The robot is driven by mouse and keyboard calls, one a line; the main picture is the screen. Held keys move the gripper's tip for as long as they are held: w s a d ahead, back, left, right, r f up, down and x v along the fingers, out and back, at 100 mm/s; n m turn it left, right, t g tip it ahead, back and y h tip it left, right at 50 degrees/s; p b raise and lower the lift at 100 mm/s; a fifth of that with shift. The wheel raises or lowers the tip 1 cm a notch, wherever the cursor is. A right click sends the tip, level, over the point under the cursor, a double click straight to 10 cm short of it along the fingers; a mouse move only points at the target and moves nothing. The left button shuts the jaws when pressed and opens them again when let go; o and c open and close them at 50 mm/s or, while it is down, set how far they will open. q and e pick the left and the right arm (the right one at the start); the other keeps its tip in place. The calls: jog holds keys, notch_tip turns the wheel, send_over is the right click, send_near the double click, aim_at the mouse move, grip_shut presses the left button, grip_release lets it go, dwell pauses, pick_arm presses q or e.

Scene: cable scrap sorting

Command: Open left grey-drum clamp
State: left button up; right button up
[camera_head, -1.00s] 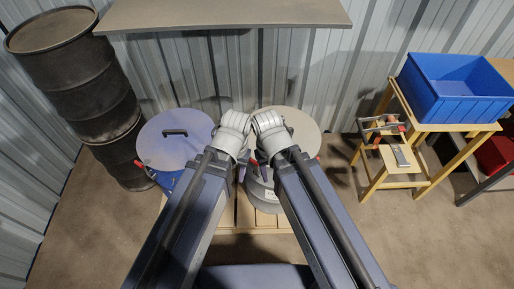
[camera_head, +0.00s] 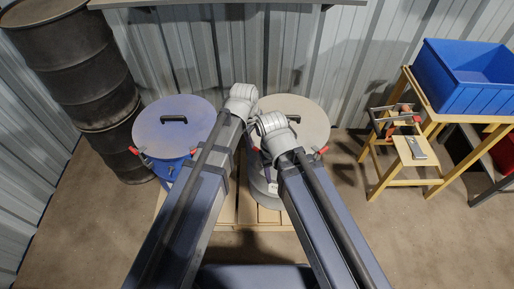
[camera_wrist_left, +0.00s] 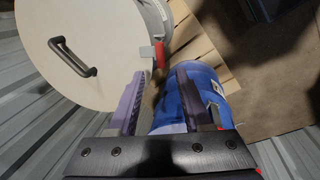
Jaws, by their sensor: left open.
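The grey drum (camera_head: 259,192) stands in the middle of the head view under a pale round lid (camera_head: 309,122). A red clamp lever shows on its left rim (camera_head: 254,149) and another on its right rim (camera_head: 322,150). In the left wrist view, the lid (camera_wrist_left: 108,38) has a black handle, and a red clamp lever (camera_wrist_left: 160,54) stands at its edge. My left gripper (camera_wrist_left: 159,75) is open and empty, with its purple fingertips apart just short of that lever. My right gripper is hidden behind its own arm in the head view.
A blue drum (camera_head: 170,168) with a purple-blue lid (camera_head: 158,138) stands close on the left. Black drums (camera_head: 85,85) are stacked farther left. A shelf edge hangs above. On the right, a blue bin (camera_head: 460,95) sits on a table beside a wooden step stool (camera_head: 398,187).

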aim_at(258, 149)
pick_arm(q)
jog(key=shift+w+d+f+b, duration=0.15)
jog(key=shift+w+f+b, duration=0.05)
jog(key=shift+f+b, duration=1.05)
jog(key=shift+w+d+f+b, duration=0.15)
jog(key=shift+w+f+b, duration=0.05)
jog(key=shift+f+b, duration=1.05)
jog(key=shift+w+d+f+b, duration=0.15)
jog(key=shift+w+f+b, duration=0.05)
jog(key=shift+f+b, duration=1.05)
grip_shut()
